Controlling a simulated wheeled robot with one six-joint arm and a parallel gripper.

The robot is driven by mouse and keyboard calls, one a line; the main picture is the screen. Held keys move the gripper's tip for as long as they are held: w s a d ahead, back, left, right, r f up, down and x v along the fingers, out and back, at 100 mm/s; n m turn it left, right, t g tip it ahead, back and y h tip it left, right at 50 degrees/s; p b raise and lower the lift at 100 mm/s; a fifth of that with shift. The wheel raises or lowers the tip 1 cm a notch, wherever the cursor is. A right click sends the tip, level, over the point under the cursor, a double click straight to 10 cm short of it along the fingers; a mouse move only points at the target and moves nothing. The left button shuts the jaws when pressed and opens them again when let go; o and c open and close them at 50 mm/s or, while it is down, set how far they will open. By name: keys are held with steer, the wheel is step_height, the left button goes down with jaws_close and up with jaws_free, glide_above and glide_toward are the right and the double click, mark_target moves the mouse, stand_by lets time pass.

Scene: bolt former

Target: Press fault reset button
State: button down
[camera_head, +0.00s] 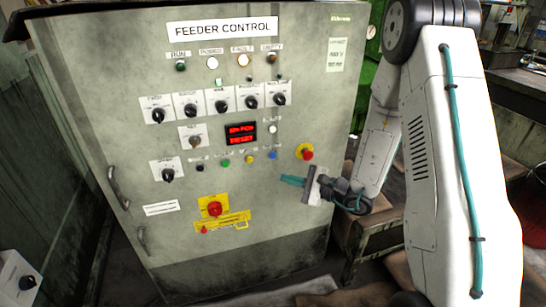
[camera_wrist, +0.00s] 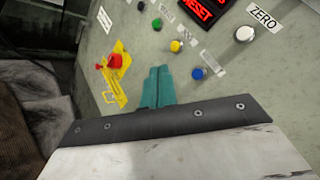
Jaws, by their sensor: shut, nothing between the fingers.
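The feeder control panel (camera_head: 120,120) faces me, with a row of small buttons low on its front. These are a black button (camera_head: 200,167), a green button (camera_head: 225,163), a yellow button (camera_head: 250,160) and a blue button (camera_head: 272,155). Their labels are too small to read, so I cannot tell which is the fault reset. The wrist view also shows green (camera_wrist: 157,23), yellow (camera_wrist: 176,46) and blue (camera_wrist: 197,73). My gripper (camera_head: 286,180), with teal fingers, is shut and empty, just below the blue button. Its tips (camera_wrist: 157,70) appear left of blue in the wrist view; contact cannot be told.
A red display (camera_head: 240,133) reads RESET on its lower line. A white button (camera_wrist: 244,34) labelled ZERO is beside it. A red mushroom button (camera_head: 306,152) is right of my fingers. A red switch on yellow (camera_head: 214,209) is lower left. A workbench (camera_head: 385,235) stands at right.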

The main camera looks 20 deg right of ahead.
mark_target(273, 155)
steer(key=shift+w, duration=0.15)
steer(key=shift+w, duration=4.25)
steer(key=shift+w, duration=0.1)
steer(key=shift+w, duration=0.35)
steer(key=shift+w, duration=0.4)
steer(key=shift+s, duration=0.1)
steer(key=shift+s+d, duration=0.1)
steer(key=shift+s, duration=0.65)
steer(key=shift+s, duration=0.1)
